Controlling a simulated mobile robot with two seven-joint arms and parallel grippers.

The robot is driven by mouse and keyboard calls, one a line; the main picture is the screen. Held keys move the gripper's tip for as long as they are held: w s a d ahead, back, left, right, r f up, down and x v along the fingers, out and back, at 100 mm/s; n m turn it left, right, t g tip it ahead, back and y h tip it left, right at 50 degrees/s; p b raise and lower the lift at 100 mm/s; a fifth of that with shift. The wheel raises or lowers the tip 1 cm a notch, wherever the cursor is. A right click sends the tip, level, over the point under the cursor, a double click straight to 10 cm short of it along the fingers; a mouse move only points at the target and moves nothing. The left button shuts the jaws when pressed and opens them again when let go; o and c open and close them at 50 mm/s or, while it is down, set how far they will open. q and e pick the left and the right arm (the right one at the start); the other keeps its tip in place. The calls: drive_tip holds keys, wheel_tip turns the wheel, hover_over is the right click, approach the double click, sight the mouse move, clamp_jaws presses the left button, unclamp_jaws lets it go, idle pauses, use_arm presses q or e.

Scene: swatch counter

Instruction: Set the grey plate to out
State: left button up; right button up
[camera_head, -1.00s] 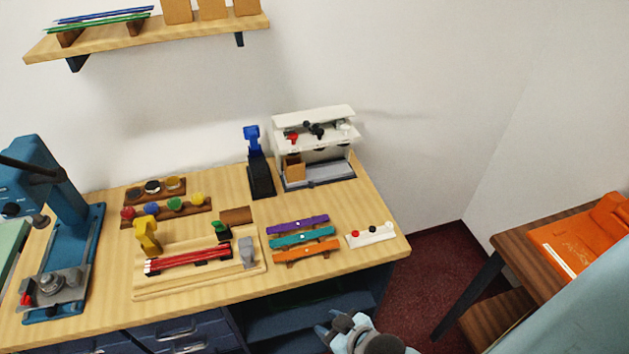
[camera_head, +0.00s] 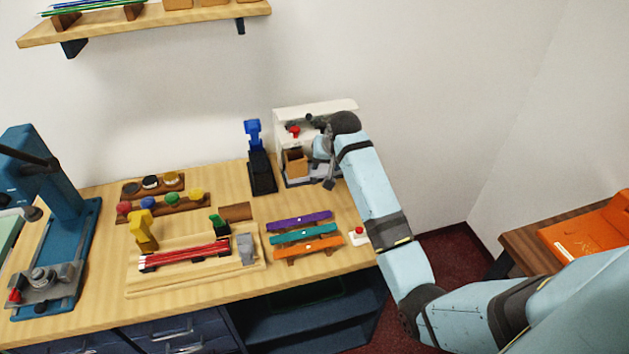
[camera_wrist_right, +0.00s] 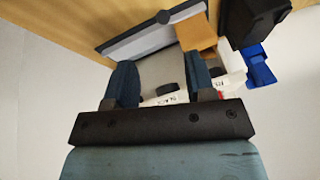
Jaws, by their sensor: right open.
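My right gripper (camera_head: 325,165) is in front of the white machine (camera_head: 290,112). In the right wrist view its two blue fingers (camera_wrist_right: 160,72) are apart, with nothing between them; the plate lies beyond their tips. I cannot tell whether they touch anything. My left gripper is not in view.
A brown block (camera_head: 296,162) sits in the machine's left part. A blue and black upright tool (camera_head: 260,160) stands close to its left. Purple, teal and orange bars (camera_head: 303,236) lie in front. A small white panel with a red button (camera_head: 357,235) is partly behind my arm.

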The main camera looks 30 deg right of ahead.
sight(315, 180)
drive_tip(key=x, duration=0.6)
drive_tip(key=w+x, duration=0.1)
drive_tip(key=x, duration=0.6)
drive_tip(key=shift+w+d, duration=0.1)
clamp_jaws()
